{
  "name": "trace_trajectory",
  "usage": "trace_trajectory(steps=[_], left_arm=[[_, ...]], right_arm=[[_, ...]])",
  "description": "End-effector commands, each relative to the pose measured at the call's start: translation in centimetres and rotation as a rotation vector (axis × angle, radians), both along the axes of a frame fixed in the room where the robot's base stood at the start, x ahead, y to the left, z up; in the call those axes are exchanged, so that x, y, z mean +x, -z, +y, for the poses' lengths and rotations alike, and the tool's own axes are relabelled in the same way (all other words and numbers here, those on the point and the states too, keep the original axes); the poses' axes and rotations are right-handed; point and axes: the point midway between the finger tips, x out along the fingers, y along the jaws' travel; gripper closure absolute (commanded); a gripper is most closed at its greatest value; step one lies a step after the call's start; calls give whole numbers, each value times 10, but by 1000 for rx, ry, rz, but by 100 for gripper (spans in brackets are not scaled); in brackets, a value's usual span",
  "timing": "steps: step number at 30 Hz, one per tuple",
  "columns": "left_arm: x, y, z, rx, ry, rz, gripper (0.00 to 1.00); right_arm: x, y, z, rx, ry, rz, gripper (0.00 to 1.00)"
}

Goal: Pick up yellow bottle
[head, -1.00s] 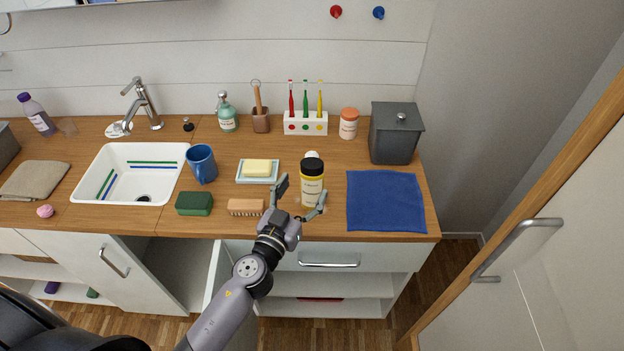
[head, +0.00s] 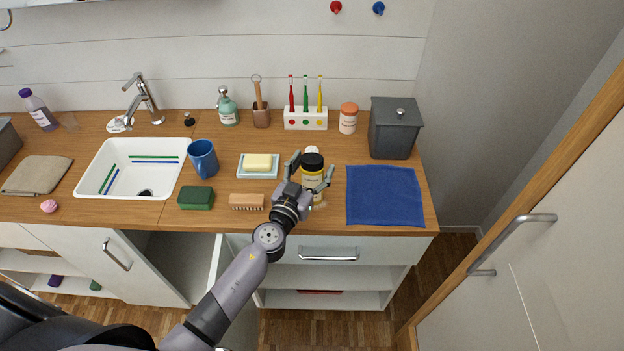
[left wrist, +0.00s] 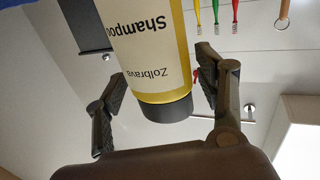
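The yellow bottle (head: 312,172) has a black cap and a pale label. It stands upright on the wooden counter (head: 335,222), left of the blue cloth. My left gripper (head: 311,174) is at the bottle, with one finger on each side of it. In the left wrist view the bottle (left wrist: 147,50) appears upside down with a "Shampoo" label, between the spread fingers of the gripper (left wrist: 165,88). A gap shows on the left finger's side; the right finger is close to the bottle. The gripper hides the bottle's lower part in the head view. My right gripper is not in view.
The blue cloth (head: 384,196) lies right of the bottle. A brush (head: 246,201), a soap dish (head: 258,173) and a green sponge (head: 196,197) lie to the left. A toothbrush holder (head: 305,119) and a grey bin (head: 394,128) stand behind. A cabinet door (head: 217,262) stands open below.

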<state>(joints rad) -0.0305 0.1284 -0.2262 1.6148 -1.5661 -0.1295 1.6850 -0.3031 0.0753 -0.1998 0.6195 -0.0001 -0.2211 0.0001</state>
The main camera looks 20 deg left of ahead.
Motion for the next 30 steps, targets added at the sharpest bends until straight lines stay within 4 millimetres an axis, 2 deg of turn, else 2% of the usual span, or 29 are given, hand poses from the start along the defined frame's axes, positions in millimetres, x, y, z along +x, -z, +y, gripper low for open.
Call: trace_trajectory(steps=[2,22,30], left_arm=[[0,0,0,0,0,0,44],[0,0,0,0,0,0,88],[0,-2,0,-1,0,-2,89]], right_arm=[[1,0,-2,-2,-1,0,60],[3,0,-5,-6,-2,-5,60],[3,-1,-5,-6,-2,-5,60]])
